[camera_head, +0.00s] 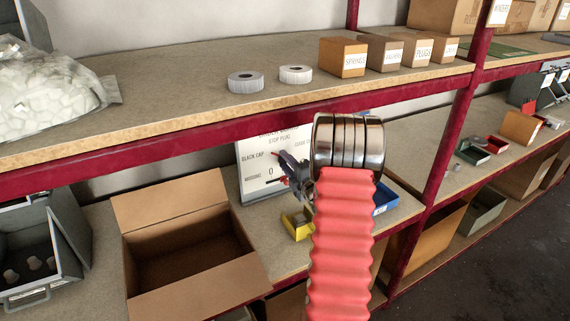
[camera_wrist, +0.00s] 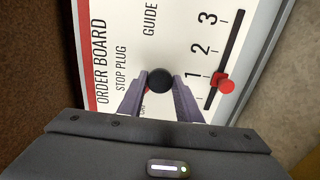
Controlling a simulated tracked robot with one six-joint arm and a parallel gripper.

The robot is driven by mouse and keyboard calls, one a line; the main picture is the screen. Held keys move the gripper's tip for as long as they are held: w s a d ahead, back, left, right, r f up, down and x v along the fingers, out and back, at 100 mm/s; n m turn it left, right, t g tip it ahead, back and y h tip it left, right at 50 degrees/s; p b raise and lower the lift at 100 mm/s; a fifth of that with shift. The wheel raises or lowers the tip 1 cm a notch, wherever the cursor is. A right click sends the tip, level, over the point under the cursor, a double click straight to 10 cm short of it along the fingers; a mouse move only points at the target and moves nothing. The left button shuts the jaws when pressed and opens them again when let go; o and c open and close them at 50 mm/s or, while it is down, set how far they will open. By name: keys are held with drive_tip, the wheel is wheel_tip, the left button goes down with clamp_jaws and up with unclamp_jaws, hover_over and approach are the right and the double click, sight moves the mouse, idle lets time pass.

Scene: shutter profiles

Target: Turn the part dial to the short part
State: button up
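The order board (camera_wrist: 120,35) is a white panel with a red band, turned sideways in the wrist view. Its black round dial knob (camera_wrist: 159,80) lies between the fingertips of my gripper (camera_wrist: 160,77). One finger is on each side, very close to the knob; I cannot tell whether they press on it. The fingers hide most lettering around the dial, and a little red shows beside the knob. In the head view the board (camera_head: 255,182) stands on the lower shelf. My gripper (camera_head: 293,175) is in front of it, partly behind my red arm sleeve.
A red slider (camera_wrist: 226,86) sits near the 1 on the board's scale, close to the right finger. An open cardboard box (camera_head: 190,250) stands left of the board. A yellow bin (camera_head: 297,226) and a blue bin (camera_head: 385,198) are nearby. The upper shelf edge (camera_head: 200,133) runs above.

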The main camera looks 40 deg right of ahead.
drive_tip(key=shift+f, duration=0.1)
drive_tip(key=c, duration=0.5)
drive_tip(key=shift+o, duration=0.2)
drive_tip(key=shift+a, duration=0.15)
drive_tip(key=shift+m, duration=0.3)
drive_tip(key=m, duration=0.5)
drive_tip(key=shift+f, duration=0.1)
drive_tip(key=m, duration=1)
drive_tip(key=shift+f+m, duration=0.1)
drive_tip(key=shift+m, duration=0.3)
drive_tip(key=m, duration=0.5)
drive_tip(key=shift+m, duration=0.3)
